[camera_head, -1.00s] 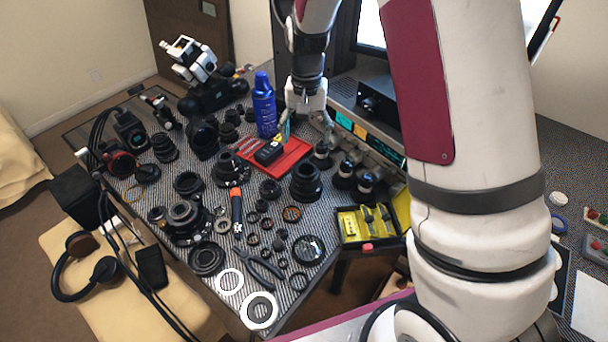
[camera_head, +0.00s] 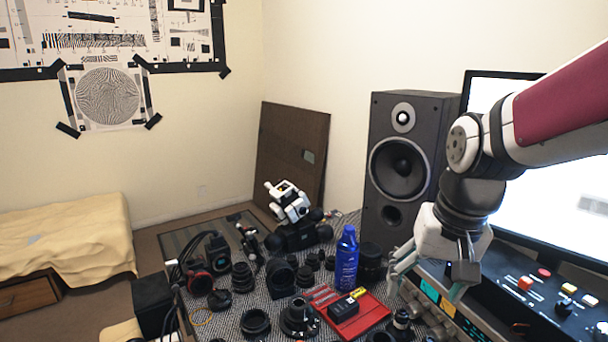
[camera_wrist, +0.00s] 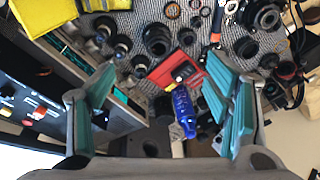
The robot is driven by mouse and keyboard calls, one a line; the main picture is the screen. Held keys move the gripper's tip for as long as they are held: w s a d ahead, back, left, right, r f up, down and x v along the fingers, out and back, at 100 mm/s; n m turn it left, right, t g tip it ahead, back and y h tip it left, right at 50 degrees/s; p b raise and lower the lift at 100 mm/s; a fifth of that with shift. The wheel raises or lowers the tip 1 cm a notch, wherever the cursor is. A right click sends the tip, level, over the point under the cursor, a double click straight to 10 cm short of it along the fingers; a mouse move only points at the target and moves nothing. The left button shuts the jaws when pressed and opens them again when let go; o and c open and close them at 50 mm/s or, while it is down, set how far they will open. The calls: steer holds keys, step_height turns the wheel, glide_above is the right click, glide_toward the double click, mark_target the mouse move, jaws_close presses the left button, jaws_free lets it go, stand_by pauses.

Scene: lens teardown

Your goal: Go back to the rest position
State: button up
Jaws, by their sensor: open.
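My gripper (camera_head: 426,275) is at the right in the head view, raised above the edge of the electronics rack and in front of the monitor. In the wrist view my gripper (camera_wrist: 165,112) shows its two teal-padded fingers wide apart with nothing held between them. Below and beyond the fingers are a blue bottle (camera_wrist: 182,108) and a red tray (camera_wrist: 172,67), both apart from the pads. In the head view the blue bottle (camera_head: 347,262) stands upright behind the red tray (camera_head: 372,311), which bears a small black box (camera_head: 343,309).
Many black lens parts (camera_head: 299,318) crowd the patterned table. A tall speaker (camera_head: 411,150) stands behind it, with a monitor (camera_head: 490,92) to the right. The rack with buttons (camera_head: 525,283) lies under my arm. Open air is above the table to the left.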

steer(key=s+r+n+t, duration=0.2)
steer(key=s+r, duration=0.1)
steer(key=s, duration=1.2)
steer(key=shift+d+h, duration=0.3)
